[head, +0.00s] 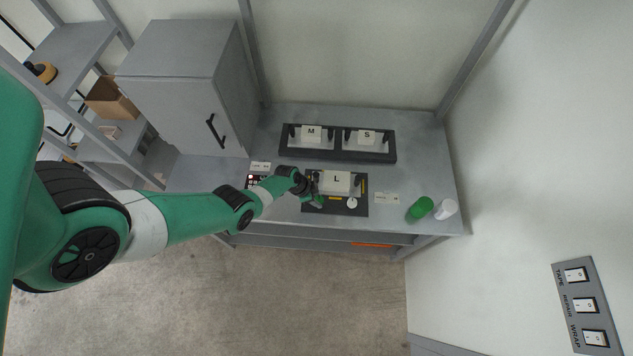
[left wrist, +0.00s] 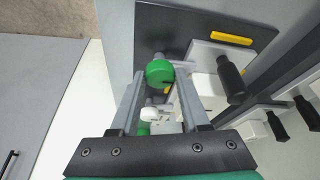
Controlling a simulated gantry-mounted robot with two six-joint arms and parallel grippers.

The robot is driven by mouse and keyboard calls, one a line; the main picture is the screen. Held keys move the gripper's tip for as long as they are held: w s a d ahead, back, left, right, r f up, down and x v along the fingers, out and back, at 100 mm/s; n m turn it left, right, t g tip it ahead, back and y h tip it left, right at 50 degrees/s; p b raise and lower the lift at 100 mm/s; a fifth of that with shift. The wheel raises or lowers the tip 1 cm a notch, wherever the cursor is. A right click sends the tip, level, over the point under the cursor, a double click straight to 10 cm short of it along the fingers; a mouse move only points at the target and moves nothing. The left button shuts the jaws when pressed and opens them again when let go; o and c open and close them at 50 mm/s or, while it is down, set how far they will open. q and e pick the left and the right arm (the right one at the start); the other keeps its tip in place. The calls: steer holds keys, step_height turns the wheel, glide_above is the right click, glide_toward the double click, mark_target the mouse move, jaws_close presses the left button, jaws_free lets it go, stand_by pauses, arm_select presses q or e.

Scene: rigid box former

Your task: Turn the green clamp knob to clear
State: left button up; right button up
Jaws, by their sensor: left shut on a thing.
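My left gripper (head: 309,192) reaches in from the left to the left end of the black fixture marked L (head: 361,209). The round green clamp knob (left wrist: 158,72) sits between its two fingertips in the left wrist view, and the fingers are shut on it. A dark line marks the knob's face. In the head view the knob (head: 318,203) is small and partly covered by my gripper. The white block marked L (head: 336,182) lies on the fixture. My right gripper is not in view.
A white knob (head: 352,203) is at the fixture's front right. Behind is a black tray (head: 340,153) with blocks marked M and S. A green cylinder (head: 420,208) and a white one (head: 446,209) are at the bench's right end. A grey cabinet (head: 180,105) stands left.

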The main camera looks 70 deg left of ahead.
arm_select(q)
jaws_close()
steer(key=n, duration=0.1)
steer(key=n+y, duration=0.1)
steer(key=n, duration=0.1)
steer(key=shift+d+n+p, duration=0.2)
steer(key=shift+n+p, duration=0.1)
steer(key=shift+p, duration=0.1)
steer(key=n+y, duration=0.1)
steer(key=n, duration=0.2)
steer(key=shift+w+d+n+y, duration=0.1)
steer(key=shift+d+n+y, duration=0.05)
steer(key=shift+n+y, duration=0.2)
steer(key=n+g+y+b, duration=0.1)
steer(key=n, duration=0.1)
steer(key=shift+d+f+n, duration=0.1)
steer(key=shift+n, duration=0.25)
steer(key=n, duration=0.1)
steer(key=n+g+y+b, duration=0.1)
steer(key=n, duration=0.1)
steer(key=shift+w+n, duration=0.2)
steer(key=shift+n, duration=0.1)
steer(key=shift+d+n+g+b, duration=0.1)
steer(key=shift+n+g+b, duration=0.35)
steer(key=shift+n, duration=0.75)
steer(key=shift+w+n+g, duration=0.1)
steer(key=shift+n+g, duration=0.35)
steer(key=shift+n, duration=0.55)
